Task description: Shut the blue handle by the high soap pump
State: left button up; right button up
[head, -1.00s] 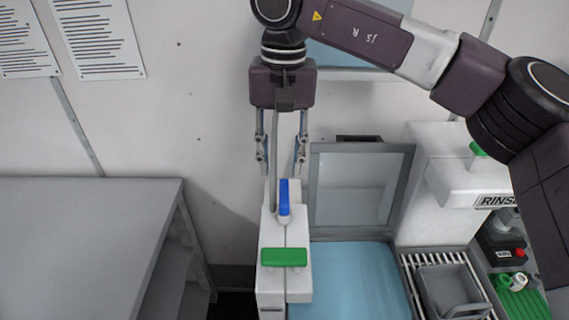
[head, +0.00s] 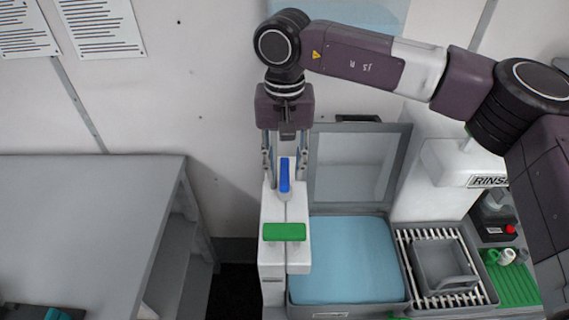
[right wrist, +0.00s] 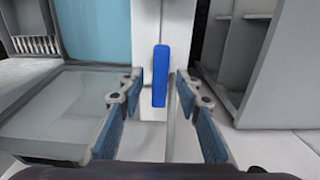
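The blue handle (head: 285,175) stands lengthwise at the top of a narrow white housing (head: 272,252), just behind a green bar handle (head: 284,232). My right gripper (head: 285,165) reaches down from behind with its fingers apart, one on each side of the blue handle. In the right wrist view the blue handle (right wrist: 160,78) lies between the open fingertips (right wrist: 160,82), with a gap on both sides and no contact visible. Which part is the soap pump I cannot tell. My left gripper is not recognisable in view.
A grey bin with its lid (head: 360,165) raised and a blue surface (head: 350,258) adjoins the housing on the right. Beyond are a slatted rack with a grey tray (head: 443,268) and a unit marked RINSE (head: 488,181). A grey table (head: 80,220) stands left.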

grip_shut()
jog(key=m+b, duration=0.3)
jog(key=shift+f+b, duration=0.2)
jog(key=shift+b, duration=0.1)
jog(key=m+b, duration=0.3)
jog(key=m, duration=0.1)
jog(key=shift+w+r+m, duration=0.1)
jog(key=shift+m, duration=0.2)
jog(key=m+b, duration=0.2)
jog(key=m, duration=0.3)
jog(key=shift+r+b, duration=0.1)
jog(key=shift+b, duration=0.2)
jog(key=shift+r+m+b, duration=0.1)
jog(key=shift+m+b, duration=0.6)
jog(key=shift+m, duration=2)
jog(key=shift+o, duration=0.4)
grip_release()
